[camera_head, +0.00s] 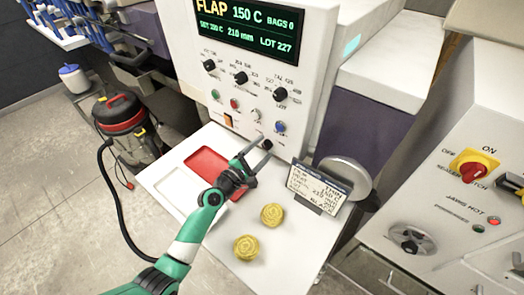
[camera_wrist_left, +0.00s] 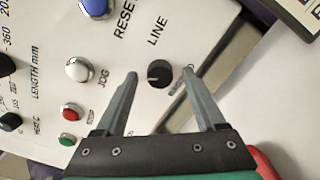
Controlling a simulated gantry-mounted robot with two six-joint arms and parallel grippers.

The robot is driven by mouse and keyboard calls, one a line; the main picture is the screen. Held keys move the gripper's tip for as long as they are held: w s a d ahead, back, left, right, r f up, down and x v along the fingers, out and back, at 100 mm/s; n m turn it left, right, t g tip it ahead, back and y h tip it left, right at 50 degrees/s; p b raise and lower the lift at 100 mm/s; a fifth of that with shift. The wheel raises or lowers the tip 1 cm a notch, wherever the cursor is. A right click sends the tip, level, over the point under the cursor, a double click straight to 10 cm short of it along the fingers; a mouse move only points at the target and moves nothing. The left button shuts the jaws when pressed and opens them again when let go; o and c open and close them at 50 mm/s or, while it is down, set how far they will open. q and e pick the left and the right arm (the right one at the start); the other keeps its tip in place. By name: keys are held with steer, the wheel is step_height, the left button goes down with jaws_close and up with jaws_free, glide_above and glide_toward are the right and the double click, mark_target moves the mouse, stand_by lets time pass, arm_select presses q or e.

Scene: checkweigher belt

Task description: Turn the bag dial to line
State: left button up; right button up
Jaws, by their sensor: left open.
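A small black dial (camera_wrist_left: 159,74) with the word LINE printed beside it shows in the left wrist view. In the head view a black knob (camera_head: 267,144) at the panel's lower right edge appears to be the same dial. My left gripper (camera_head: 252,153) is open in front of the panel's lower part. In the left wrist view its fingertips (camera_wrist_left: 160,73) lie on either side of the dial, with visible gaps. I cannot tell how far they are from the panel. Other print near the dial is partly hidden by the right finger. My right gripper is not seen.
Other knobs (camera_head: 241,78) and a blue button (camera_head: 280,127) crowd the panel around the dial. A tilted label card (camera_head: 320,188) stands at right. Two yellow round pieces (camera_head: 272,214) and a red tray section (camera_head: 208,166) lie on the white shelf below.

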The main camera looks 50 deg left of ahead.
arm_select(q)
jaws_close()
stand_by(0.5)
steer(key=m+b, duration=0.2)
steer(key=m, duration=0.4)
steer(key=shift+f, duration=0.1)
steer(key=m+b, duration=0.2)
steer(key=m, duration=0.4)
steer(key=shift+b, duration=0.3)
stand_by(0.3)
jaws_free()
